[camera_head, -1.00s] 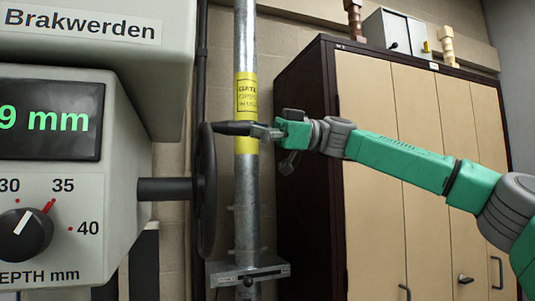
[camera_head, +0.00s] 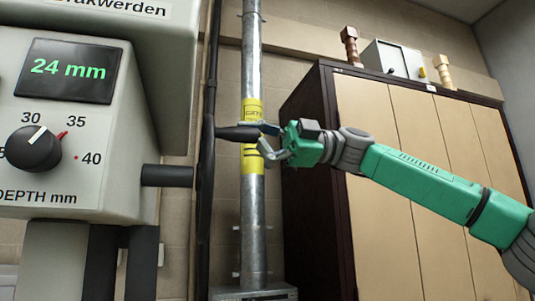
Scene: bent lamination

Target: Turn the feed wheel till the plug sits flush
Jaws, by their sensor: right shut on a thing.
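The feed wheel (camera_head: 206,190) is dark and seen nearly edge-on, on a short shaft (camera_head: 167,175) from the grey machine's right side. Its dark handle (camera_head: 234,133) sticks out to the right. My right gripper (camera_head: 266,138) is shut on the outer end of this handle, in front of the pipe. The machine's display (camera_head: 68,70) reads 24 mm in green. The plug is not in view. My left gripper is not in view.
A depth knob (camera_head: 34,149) with numbered marks sits below the display. A vertical metal pipe (camera_head: 254,210) with a yellow label stands behind the handle. A tall cabinet (camera_head: 385,190) stands behind my right arm, with a grey box (camera_head: 394,60) on top.

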